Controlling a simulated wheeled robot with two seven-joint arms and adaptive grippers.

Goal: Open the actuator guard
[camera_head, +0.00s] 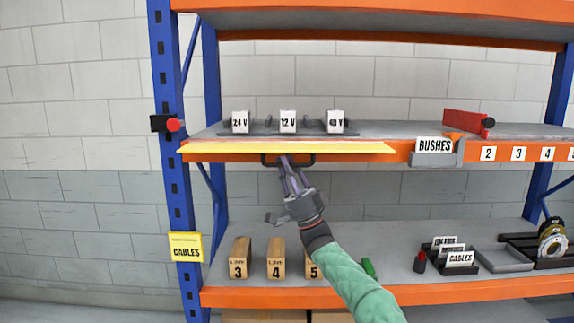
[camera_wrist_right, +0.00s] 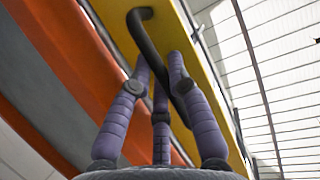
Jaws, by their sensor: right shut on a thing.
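The guard appears as a long thin yellow panel (camera_head: 345,147) along the front edge of the upper shelf, seen almost edge-on. It also shows in the right wrist view (camera_wrist_right: 200,42) beside the orange beam. A dark bar handle (camera_head: 308,160) is under the panel's front. In the right wrist view the handle (camera_wrist_right: 139,27) is a bent dark rod standing off the yellow face. My right gripper (camera_head: 286,160) comes from below and is shut on the handle; its purple fingers (camera_wrist_right: 163,75) close around the rod. My left gripper is not in view.
Blocks labelled 24 V, 12 V (camera_head: 288,121) and one more stand on the shelf behind the panel. A red-tipped black device (camera_head: 165,124) is on the blue post. A BUSHES bin (camera_head: 434,152) sits right of the panel. Numbered boxes (camera_head: 276,259) stand on the lower shelf.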

